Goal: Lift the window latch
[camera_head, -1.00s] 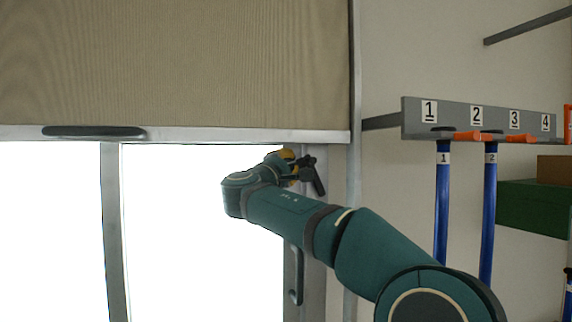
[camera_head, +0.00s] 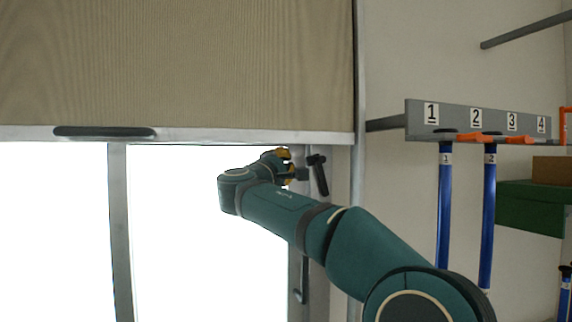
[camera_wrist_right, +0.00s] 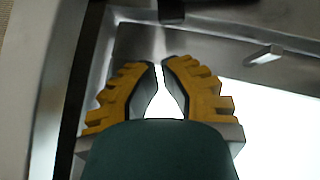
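The window (camera_head: 207,230) is bright white below a lowered beige blind. A black latch lever (camera_head: 319,175) sits on the grey frame at the window's upper right, slanting down to the right. My right gripper (camera_head: 289,167), with yellow fingers, is just left of the latch, with a small gap between them in the head view. In the right wrist view, the fingertips (camera_wrist_right: 162,66) are close together with a narrow gap and nothing between them. My left gripper is not in view.
The blind's bottom rail (camera_head: 235,136) runs just above my right gripper. A lower handle (camera_head: 301,284) is on the frame. To the right, a numbered rack (camera_head: 460,120) holds blue-handled tools, with a green box (camera_head: 530,208) beyond.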

